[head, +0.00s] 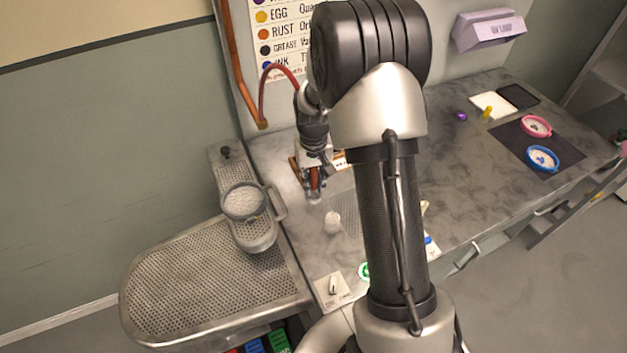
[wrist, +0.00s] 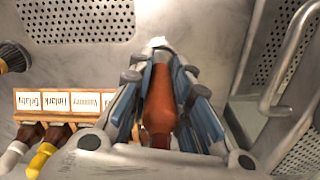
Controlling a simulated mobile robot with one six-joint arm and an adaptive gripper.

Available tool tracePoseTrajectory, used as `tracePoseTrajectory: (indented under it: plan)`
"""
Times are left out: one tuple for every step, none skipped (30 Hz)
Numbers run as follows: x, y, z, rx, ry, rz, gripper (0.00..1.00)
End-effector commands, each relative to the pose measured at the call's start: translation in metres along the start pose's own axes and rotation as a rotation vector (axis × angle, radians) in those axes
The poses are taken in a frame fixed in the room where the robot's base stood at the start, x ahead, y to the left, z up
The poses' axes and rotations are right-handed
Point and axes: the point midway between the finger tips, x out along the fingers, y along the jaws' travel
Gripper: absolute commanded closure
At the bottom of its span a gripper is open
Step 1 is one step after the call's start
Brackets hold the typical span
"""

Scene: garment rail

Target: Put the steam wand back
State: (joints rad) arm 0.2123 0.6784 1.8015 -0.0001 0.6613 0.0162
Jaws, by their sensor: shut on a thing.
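The steam wand (wrist: 160,100) appears as a red-brown, tapered body with a pale tip pointing away from the wrist camera. My gripper (wrist: 157,75) is shut on it, with a finger on each side. In the head view, my gripper (head: 314,190) is above the grey worktop, left of my arm, and the wand's brown body (head: 314,178) shows between the fingers. A red hose (head: 279,70) arches from the copper pipe (head: 235,70) on the wall towards my wrist, where its end is hidden. I cannot make out the wand's holder.
A rack (wrist: 70,102) of labelled brown bottles stands close to my gripper. Pink (head: 536,126) and blue (head: 541,158) rings lie on a dark mat at the right.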

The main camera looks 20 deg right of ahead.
Motion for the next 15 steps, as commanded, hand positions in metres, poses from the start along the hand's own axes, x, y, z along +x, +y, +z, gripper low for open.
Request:
tracePoseTrajectory:
  plan:
    - [-0.0004,0.0000,-0.0002,0.000,0.001,0.000,1.00]
    - [-0.0004,0.0000,-0.0002,0.000,0.001,0.000,1.00]
    - [-0.0004,0.0000,-0.0002,0.000,0.001,0.000,1.00]
    - [-0.0005,0.0000,-0.0002,0.000,0.001,0.000,0.81]
    - [-0.0005,0.0000,-0.0002,0.000,0.001,0.000,0.79]
    - [-0.0005,0.0000,-0.0002,0.000,0.001,0.000,0.76]
    - [-0.0005,0.0000,-0.0002,0.000,0.001,0.000,0.74]
    - [-0.0005,0.0000,-0.0002,0.000,0.001,0.000,0.72]
    - [-0.0004,0.0000,-0.0002,0.000,0.000,0.000,0.69]
    - [-0.0004,0.0000,-0.0002,0.000,0.000,0.000,0.67]
    - [-0.0004,0.0000,-0.0002,0.000,0.000,0.000,0.65]
    - [-0.0004,0.0000,-0.0002,0.000,0.000,0.000,0.63]
    - [-0.0004,0.0000,-0.0001,0.000,0.000,0.000,0.61]
    - [-0.0004,0.0000,-0.0001,0.000,0.000,0.000,0.59]
    - [-0.0004,0.0000,-0.0001,0.000,0.000,0.000,0.58]
